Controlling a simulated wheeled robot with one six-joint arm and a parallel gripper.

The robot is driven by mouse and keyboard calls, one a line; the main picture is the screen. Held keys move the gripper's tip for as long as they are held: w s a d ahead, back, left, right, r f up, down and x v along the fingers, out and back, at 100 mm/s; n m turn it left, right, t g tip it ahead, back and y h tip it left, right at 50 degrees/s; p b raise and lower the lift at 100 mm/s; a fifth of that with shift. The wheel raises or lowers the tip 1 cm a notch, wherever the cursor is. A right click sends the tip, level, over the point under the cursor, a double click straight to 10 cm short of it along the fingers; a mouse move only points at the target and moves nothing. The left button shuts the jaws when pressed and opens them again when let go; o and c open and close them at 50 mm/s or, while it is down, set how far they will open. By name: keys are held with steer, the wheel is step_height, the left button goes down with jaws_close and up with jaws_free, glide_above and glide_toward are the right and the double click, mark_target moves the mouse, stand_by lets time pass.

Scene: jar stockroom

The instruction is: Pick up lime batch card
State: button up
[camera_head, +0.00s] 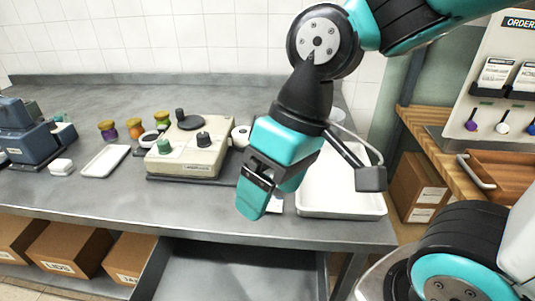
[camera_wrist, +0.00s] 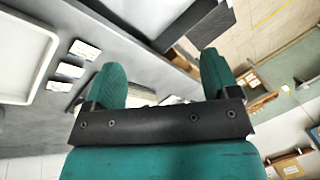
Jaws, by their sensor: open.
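My gripper (camera_head: 270,195) is open and empty, above the front edge of the grey counter, left of the white tray. In the wrist view its two teal fingers (camera_wrist: 162,75) are spread apart. Several small white cards (camera_wrist: 70,70) lie in a row on the counter beside the white tray (camera_wrist: 50,55). They are to the left of my fingers, apart from them. In the head view only a bit of white card (camera_head: 276,204) shows beside my gripper; the rest is hidden behind it. I cannot tell which card is the lime one.
The white tray (camera_head: 340,205) stands right of my gripper. A beige machine (camera_head: 190,152) with knobs is to the left, with small jars (camera_head: 134,129) and a white dish (camera_head: 105,160). Cardboard boxes (camera_head: 70,249) sit below the counter. A wooden shelf (camera_head: 440,140) is at right.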

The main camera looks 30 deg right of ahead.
steer(key=w+d+m+h+p, duration=0.1)
steer(key=w+d+m+p, duration=0.3)
steer(key=w+m, duration=0.45)
steer(key=w+d+f+m+h+p, duration=0.1)
steer(key=w+d+m+p, duration=0.1)
steer(key=w+d+m, duration=0.45)
steer(key=w+d+m+h+p, duration=0.1)
steer(key=w+d+m+p, duration=0.2)
steer(key=w+m, duration=0.65)
steer(key=w+d+f+m+h+p, duration=0.1)
steer(key=w+d+f+m, duration=0.3)
steer(key=w+d+m, duration=0.1)
steer(key=shift+n, duration=0.25)
steer(key=f+p, duration=0.3)
steer(key=f, duration=0.8)
steer(key=shift+s+p, duration=0.2)
steer(key=shift+p, duration=0.1)
steer(key=shift+s+f+p, duration=0.15)
steer(key=shift+f+p, duration=1.3)
steer(key=shift+f, duration=1.45)
steer(key=c, duration=1)
